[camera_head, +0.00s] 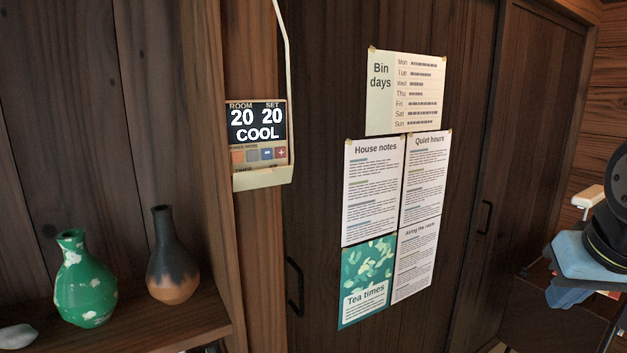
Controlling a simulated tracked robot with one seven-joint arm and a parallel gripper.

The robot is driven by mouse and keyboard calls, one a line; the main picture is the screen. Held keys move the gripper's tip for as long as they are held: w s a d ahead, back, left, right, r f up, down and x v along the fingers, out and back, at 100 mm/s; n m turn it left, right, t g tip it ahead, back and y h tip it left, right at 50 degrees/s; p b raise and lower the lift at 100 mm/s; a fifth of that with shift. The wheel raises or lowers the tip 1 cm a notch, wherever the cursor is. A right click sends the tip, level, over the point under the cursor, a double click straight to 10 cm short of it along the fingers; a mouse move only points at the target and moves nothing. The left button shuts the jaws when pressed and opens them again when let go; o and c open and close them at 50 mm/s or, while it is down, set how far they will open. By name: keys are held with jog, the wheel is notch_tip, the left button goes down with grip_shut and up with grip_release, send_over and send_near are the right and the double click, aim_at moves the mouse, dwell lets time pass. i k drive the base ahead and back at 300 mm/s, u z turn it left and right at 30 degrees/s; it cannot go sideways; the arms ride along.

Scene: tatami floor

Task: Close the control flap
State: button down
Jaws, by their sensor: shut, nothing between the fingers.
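The control unit (258,138) is a small beige box on the wooden post left of the dark doors. Its screen reads ROOM 20, SET 20, COOL. Below the screen a row of small buttons is uncovered, one orange and one red with a plus. The pale control flap (263,180) is open at the unit's lower edge and sticks out from it. My gripper is not in view, so nothing of it shows near the flap.
A green vase (85,280) and a dark-and-orange vase (172,262) stand on the wooden shelf (150,328) at lower left. Paper notices (373,190) hang on the dark door. A blue item (590,255) and a dark rounded part are at the right edge. Space before the unit looks clear.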

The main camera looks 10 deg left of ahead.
aim_at(263, 178)
jog(key=z, duration=0.1)
jog(key=k, duration=2)
jog(key=u, duration=0.45)
jog(key=i, duration=1)
jog(key=z, duration=0.1)
